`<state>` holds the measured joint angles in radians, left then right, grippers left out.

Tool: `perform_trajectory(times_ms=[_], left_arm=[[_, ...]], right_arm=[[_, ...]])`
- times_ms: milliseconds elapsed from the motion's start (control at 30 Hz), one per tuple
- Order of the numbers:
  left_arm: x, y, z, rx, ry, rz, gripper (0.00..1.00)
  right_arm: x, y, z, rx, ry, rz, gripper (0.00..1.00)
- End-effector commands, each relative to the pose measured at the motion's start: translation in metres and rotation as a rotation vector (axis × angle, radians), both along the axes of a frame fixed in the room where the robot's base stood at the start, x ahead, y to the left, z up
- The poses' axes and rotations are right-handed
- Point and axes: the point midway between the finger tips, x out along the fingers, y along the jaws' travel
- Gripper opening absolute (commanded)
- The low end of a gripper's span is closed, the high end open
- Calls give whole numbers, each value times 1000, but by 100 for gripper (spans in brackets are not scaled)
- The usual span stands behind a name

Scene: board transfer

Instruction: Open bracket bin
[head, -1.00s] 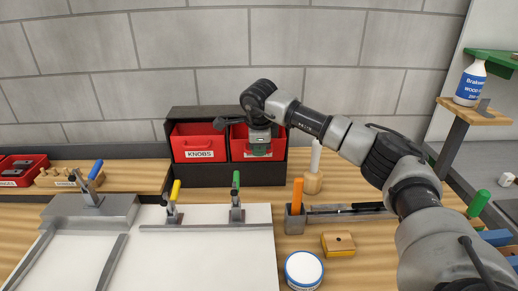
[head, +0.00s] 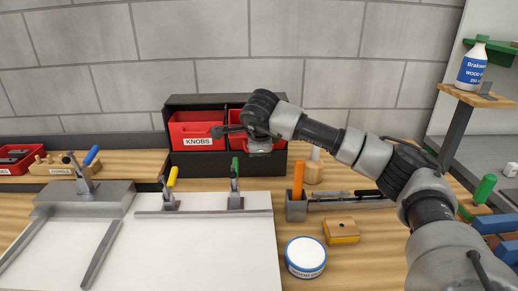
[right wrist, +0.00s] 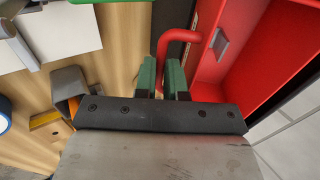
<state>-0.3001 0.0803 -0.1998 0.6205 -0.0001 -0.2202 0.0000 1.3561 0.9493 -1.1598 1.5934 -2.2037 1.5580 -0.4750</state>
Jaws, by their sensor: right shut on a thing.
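Two red bins sit side by side in a dark cabinet (head: 226,170) against the wall. The left bin (head: 190,129) is labelled KNOBS. The right bin (head: 280,144) is mostly covered by my right gripper, and its label is hidden. In the right wrist view the red bin (right wrist: 270,60) shows its inside and a curved red handle (right wrist: 178,37). My right gripper (right wrist: 163,78), with green fingers, is shut on this handle; it also shows at the right bin's front in the head view (head: 260,152). I cannot tell how far the bin is out. My left gripper is out of view.
Toggle clamps with yellow (head: 172,177) and green (head: 235,168) handles stand on the white board (head: 200,250) in front. A holder with an orange handle (head: 297,180), a yellow block (head: 341,231) and a round tin (head: 305,257) stand to the right, below my arm.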

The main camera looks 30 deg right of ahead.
Motion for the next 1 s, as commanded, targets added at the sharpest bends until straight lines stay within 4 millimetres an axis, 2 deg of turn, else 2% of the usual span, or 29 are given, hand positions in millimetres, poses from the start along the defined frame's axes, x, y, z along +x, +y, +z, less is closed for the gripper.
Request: perform_trajectory(times_ms=[700, 733, 867, 1000], left_arm=[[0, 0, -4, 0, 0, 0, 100], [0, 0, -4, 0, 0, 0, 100], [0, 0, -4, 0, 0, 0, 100], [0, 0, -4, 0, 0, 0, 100]], right_arm=[[-1, 2, -5, 1, 5, 3, 0], [-1, 2, -5, 1, 5, 3, 15], [-1, 1, -4, 1, 4, 2, 35], [-1, 1, -4, 1, 3, 1, 36]])
